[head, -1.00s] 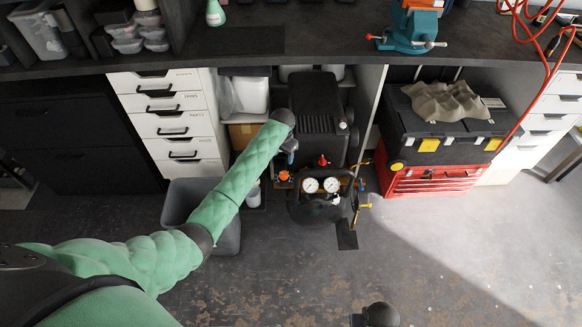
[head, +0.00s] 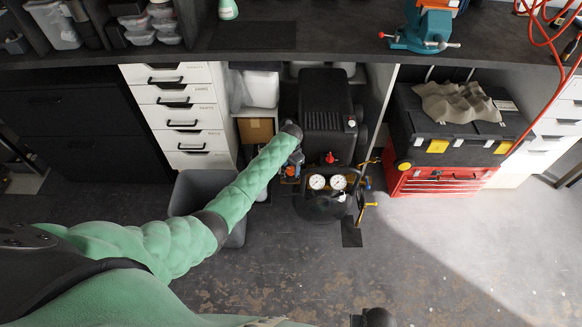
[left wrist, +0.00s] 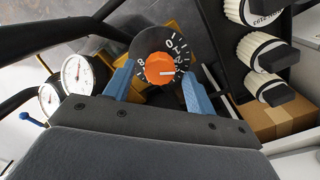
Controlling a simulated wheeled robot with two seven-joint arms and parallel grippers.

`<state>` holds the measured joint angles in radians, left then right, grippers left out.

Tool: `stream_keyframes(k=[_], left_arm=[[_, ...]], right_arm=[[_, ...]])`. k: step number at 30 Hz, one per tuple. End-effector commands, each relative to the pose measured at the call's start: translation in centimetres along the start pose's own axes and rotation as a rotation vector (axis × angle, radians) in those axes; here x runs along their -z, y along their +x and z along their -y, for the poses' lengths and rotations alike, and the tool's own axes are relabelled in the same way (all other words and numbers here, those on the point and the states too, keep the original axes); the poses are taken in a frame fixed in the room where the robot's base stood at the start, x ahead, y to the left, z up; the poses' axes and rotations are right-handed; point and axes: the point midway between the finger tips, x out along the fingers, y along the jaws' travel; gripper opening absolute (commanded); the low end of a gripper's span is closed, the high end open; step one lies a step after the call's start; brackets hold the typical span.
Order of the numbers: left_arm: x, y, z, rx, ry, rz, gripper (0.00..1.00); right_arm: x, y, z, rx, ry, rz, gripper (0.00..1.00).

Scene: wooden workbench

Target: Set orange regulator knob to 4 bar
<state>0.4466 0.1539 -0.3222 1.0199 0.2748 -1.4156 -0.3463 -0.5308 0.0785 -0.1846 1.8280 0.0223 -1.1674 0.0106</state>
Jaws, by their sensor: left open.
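The orange regulator knob (left wrist: 160,69) sits on a round black dial (left wrist: 146,42) with white numbers in the left wrist view. A 0 shows at the dial's upper right and an 8 at its left. A white line on the knob points right; the number it meets is too small to read surely. My left gripper (left wrist: 158,72) is open, its blue fingers on either side of the knob. Contact with the knob cannot be told. In the head view the left gripper (head: 295,159) is at the compressor's (head: 325,112) left front, with the knob (head: 290,171) mostly hidden.
Two white gauges (head: 327,182) and a red knob (head: 328,158) are just right of the gripper. A grey bin (head: 186,190) stands under my left arm. A red toolbox (head: 440,181) stands to the right. The floor in front is clear.

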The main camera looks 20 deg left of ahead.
Motion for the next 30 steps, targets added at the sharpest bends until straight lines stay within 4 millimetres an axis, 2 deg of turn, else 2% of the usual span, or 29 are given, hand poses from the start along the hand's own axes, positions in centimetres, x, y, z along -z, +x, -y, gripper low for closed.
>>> stream_keyframes(k=[11,14,18,30], left_arm=[[-0.01,0.73,-0.02,0.0,0.0,-0.001,0.55],[-0.02,0.73,-0.02,0.0,0.0,0.0,0.4],[-0.03,0.73,-0.01,0.001,0.0,0.0,0.12],[-0.08,0.66,0.06,0.002,0.062,0.001,0.11]], right_arm=[[0.1,0.33,-0.01,0.0,0.0,-0.005,0.31],[0.08,0.33,0.0,0.0,0.0,-0.004,0.31],[0.03,0.32,0.0,0.0,0.0,-0.003,0.31],[-0.27,0.52,-0.08,-0.001,0.0,-0.005,0.31]])
